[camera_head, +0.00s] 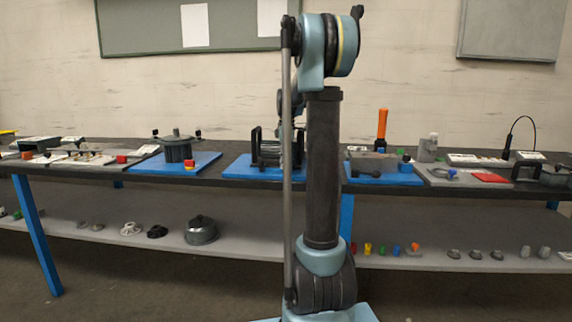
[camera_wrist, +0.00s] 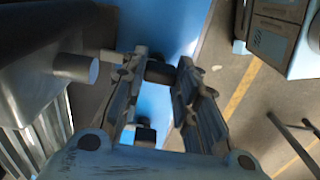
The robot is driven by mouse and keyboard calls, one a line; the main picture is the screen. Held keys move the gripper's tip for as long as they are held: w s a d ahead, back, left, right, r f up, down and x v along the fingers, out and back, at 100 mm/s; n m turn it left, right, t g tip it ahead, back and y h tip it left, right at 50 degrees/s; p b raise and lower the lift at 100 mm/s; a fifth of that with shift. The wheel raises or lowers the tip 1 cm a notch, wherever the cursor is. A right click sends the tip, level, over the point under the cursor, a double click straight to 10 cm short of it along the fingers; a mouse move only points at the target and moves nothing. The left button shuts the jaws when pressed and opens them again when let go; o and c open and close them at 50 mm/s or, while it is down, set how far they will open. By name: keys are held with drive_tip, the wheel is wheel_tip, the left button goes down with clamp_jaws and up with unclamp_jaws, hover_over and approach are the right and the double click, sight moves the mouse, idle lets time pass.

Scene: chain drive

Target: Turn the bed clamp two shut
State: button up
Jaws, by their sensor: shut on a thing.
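In the wrist view, my gripper (camera_wrist: 159,66) has its two fingers on either side of a dark, short rounded piece (camera_wrist: 160,74), apparently a bed clamp's handle or knob. It is shut on this piece, over a blue base plate (camera_wrist: 165,28). A second dark piece (camera_wrist: 145,134) shows lower down between the fingers; I cannot tell which clamp is number two. A grey machine body with a round stub (camera_wrist: 76,68) is close on the left. In the head view my arm hides the gripper and part of the dark machine (camera_head: 268,150) on its blue plate (camera_head: 240,172).
The long dark bench (camera_head: 100,168) holds other stations: a round pot-like device (camera_head: 177,150) at left, a grey block (camera_head: 372,163) and an orange-handled tool (camera_head: 382,124) at right. A lower shelf (camera_head: 110,215) holds small parts.

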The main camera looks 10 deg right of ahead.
drive_tip(key=shift+w+d+n, duration=0.1)
drive_tip(key=shift+n, duration=0.2)
drive_tip(key=o, duration=1.1)
drive_tip(key=shift+c, duration=0.2)
wheel_tip(320, 180, up, 12)
drive_tip(key=s+a+f+m, duration=0.1)
drive_tip(key=s+f+m, duration=0.15)
drive_tip(key=s, duration=0.45)
drive_tip(key=s+a+f+m+t, duration=0.15)
drive_tip(key=s+f, duration=0.25)
drive_tip(key=s, duration=0.4)
drive_tip(key=s+f+m, duration=0.3)
drive_tip(key=s+f, duration=0.1)
drive_tip(key=s, duration=0.3)
drive_tip(key=s+a+f+m, duration=0.1)
drive_tip(key=s+f+m, duration=0.6)
drive_tip(key=s+f, duration=1)
drive_tip(key=shift+s+a+f+t, duration=0.15)
drive_tip(key=shift+a+f+t, duration=0.2)
drive_tip(key=shift+f, duration=0.45)
